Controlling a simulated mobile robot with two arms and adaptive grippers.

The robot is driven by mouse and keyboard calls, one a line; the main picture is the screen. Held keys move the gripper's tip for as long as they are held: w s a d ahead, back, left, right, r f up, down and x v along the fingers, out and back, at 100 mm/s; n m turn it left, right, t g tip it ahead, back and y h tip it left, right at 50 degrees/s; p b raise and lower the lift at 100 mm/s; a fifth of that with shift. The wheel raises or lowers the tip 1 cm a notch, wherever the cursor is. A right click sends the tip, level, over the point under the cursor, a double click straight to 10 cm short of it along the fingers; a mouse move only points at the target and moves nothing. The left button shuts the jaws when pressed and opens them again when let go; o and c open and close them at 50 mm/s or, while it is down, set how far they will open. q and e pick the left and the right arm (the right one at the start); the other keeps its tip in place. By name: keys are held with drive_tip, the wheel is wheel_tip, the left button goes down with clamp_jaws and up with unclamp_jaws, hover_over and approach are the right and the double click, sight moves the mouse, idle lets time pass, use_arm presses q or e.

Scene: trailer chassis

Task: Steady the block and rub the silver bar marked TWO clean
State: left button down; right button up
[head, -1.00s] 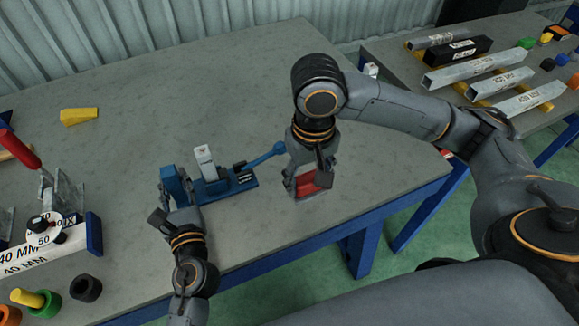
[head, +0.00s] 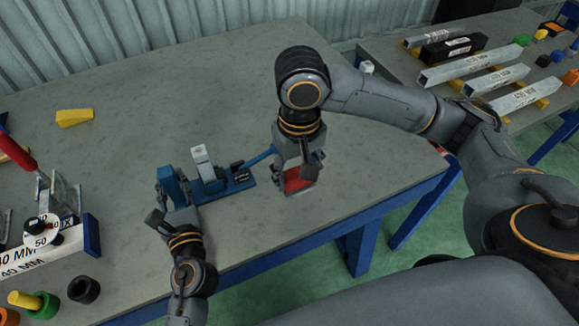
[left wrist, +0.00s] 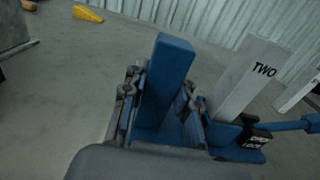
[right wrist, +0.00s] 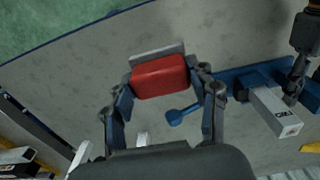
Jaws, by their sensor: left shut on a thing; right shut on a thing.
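The silver bar marked TWO (left wrist: 254,77) stands upright in a blue block (head: 240,178) on the grey table. The bar also shows in the head view (head: 201,160) and the right wrist view (right wrist: 276,112). My left gripper (head: 172,187) is shut on the blue upright post (left wrist: 165,78) at the block's left end, beside the bar. My right gripper (head: 298,180) is shut on a red pad (right wrist: 160,76) with a grey face along one side. It holds the pad to the right of the block, apart from the bar. Whether the pad touches the table is unclear.
A blue lever (head: 262,157) sticks out from the block toward my right gripper. A yellow wedge (head: 74,117) lies at the far left. A fixture with a red handle (head: 20,150) stands at the left. A second table (head: 420,98) holds several bars. The table's back is clear.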

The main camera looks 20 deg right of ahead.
drive_tip(key=w+a+r, duration=0.6)
drive_tip(key=a+r, duration=0.1)
drive_tip(key=a, duration=0.2)
drive_tip(key=w+a+r, duration=0.7)
drive_tip(key=a, duration=0.2)
wheel_tip(320, 180, down, 8)
drive_tip(key=shift+s, duration=0.15)
use_arm(q)
drive_tip(key=shift+a, duration=0.1)
use_arm(e)
drive_tip(key=shift+d+f, duration=0.2)
drive_tip(key=shift+d, duration=0.45)
drive_tip(key=shift+c, duration=0.5)
drive_tip(key=shift+d, duration=1.1)
drive_tip(key=a+r, duration=0.3)
drive_tip(key=r, duration=0.5)
drive_tip(key=shift+a, duration=0.2)
drive_tip(key=shift+r, duration=0.1)
